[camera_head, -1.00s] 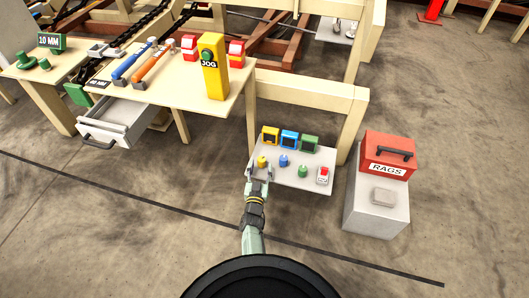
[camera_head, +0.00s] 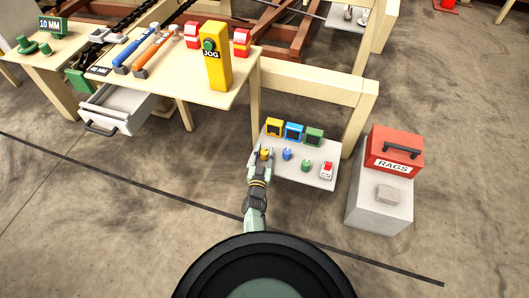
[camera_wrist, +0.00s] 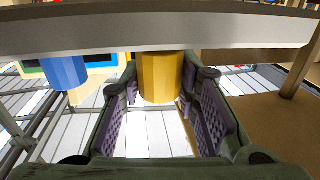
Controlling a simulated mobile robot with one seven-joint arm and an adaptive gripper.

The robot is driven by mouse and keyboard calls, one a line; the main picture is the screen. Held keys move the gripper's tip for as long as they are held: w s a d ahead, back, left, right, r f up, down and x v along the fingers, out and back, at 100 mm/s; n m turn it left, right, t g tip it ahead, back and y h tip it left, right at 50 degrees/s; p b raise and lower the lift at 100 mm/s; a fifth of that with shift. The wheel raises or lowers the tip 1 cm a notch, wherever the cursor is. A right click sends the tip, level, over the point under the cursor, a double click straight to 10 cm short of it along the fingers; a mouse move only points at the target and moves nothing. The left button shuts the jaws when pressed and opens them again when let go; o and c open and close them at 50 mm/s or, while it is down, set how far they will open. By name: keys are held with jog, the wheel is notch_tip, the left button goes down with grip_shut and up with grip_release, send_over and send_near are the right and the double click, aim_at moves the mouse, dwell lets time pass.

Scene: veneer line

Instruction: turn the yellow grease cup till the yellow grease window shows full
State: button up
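The yellow grease cup (camera_head: 266,153) stands on the pale shelf in front of the yellow grease window (camera_head: 274,127), a yellow-framed box with a dark face. Its fill level is too small to read. My gripper (camera_head: 261,156) reaches the cup from the front. In the wrist view, which looks upside down, the yellow cup (camera_wrist: 161,76) sits between the two open fingers (camera_wrist: 168,82). A small gap shows beside the cup on each side, so I see no firm grip.
The blue cup (camera_head: 287,154) stands close on the right, then the green cup (camera_head: 306,166) and a red-and-white switch (camera_head: 327,171). Blue (camera_head: 294,131) and green (camera_head: 314,137) windows stand behind. A red RAGS box (camera_head: 394,149) is to the right. The wooden bench (camera_head: 180,88) is at upper left.

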grip_shut()
jog(key=shift+a+r+m+h+p, duration=0.1)
jog(key=shift+m+h+p, duration=0.3)
jog(key=shift+h, duration=0.2)
jog(key=shift+w+h, duration=0.1)
jog(key=shift+h, duration=0.2)
jog(key=shift+m+g+h, duration=0.6)
jog(key=shift+m+h, duration=0.3)
jog(key=shift+h, duration=0.2)
jog(key=shift+f+m+g+h, duration=0.2)
jog(key=shift+m+g+h, duration=0.4)
jog(key=shift+m+h, duration=0.45)
jog(key=shift+m+g+h+b, duration=0.5)
jog(key=shift+h+b, duration=0.1)
jog(key=shift+h, duration=0.35)
jog(key=shift+r+h, duration=0.1)
jog(key=shift+h, duration=0.2)
